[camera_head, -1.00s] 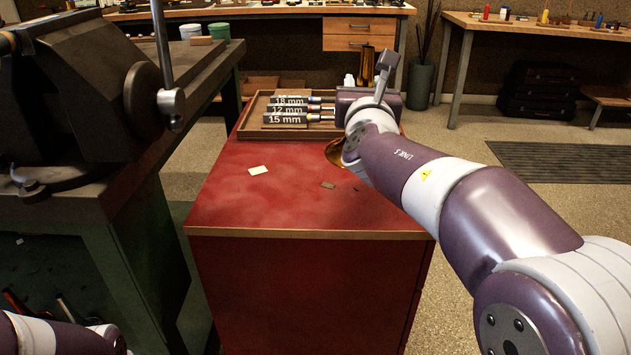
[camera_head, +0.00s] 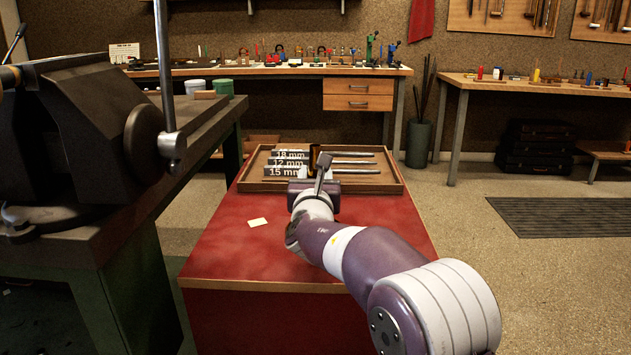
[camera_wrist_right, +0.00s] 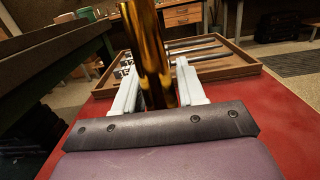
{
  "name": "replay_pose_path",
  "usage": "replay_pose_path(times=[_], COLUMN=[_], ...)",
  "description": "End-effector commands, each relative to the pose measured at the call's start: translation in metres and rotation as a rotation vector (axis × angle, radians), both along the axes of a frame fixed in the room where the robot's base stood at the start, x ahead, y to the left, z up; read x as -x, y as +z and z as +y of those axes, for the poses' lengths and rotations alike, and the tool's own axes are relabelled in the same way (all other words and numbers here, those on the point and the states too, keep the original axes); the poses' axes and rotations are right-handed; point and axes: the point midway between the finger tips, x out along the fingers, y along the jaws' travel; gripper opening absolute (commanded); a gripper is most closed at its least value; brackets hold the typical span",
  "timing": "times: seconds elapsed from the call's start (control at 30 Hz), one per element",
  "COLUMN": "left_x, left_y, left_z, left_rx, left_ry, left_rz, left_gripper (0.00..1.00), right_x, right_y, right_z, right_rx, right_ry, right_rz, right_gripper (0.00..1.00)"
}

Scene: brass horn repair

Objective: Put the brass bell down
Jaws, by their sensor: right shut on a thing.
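My right gripper (camera_head: 318,182) is over the far part of the red cabinet top, at the near edge of the wooden tray. In the right wrist view, its pale fingers (camera_wrist_right: 157,72) are shut on the brass bell (camera_wrist_right: 150,45), whose shiny golden tube stands roughly upright between them. In the head view only a small piece of the brass bell (camera_head: 314,155) shows above the gripper. The bell's lower end is hidden by my gripper and arm, so I cannot tell whether it touches the cabinet top. My left gripper is out of view.
The wooden tray (camera_head: 398,188) holds rods labelled 18 mm, 12 mm and 15 mm. A pale card (camera_head: 258,222) lies on the red cabinet top (camera_head: 225,242), which is bare around it. A large dark vise (camera_head: 85,130) stands on the bench at left.

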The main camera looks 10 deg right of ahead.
Motion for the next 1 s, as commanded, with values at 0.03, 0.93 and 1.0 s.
replay_pose_path(times=[0.03, 0.93, 1.0], left_x=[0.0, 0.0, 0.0], left_y=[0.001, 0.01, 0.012], left_z=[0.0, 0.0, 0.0], left_rx=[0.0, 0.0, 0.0], left_ry=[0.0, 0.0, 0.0], left_rz=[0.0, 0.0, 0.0], left_gripper=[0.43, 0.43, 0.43], right_x=[0.0, 0.072, 0.088], right_y=[0.002, -0.002, -0.003], right_z=[0.0, 0.022, 0.026], right_rx=[0.001, 0.001, 0.001], right_ry=[0.0, 0.004, 0.004], right_rz=[-0.002, 0.001, 0.001], right_gripper=[0.0, 0.65, 0.65])
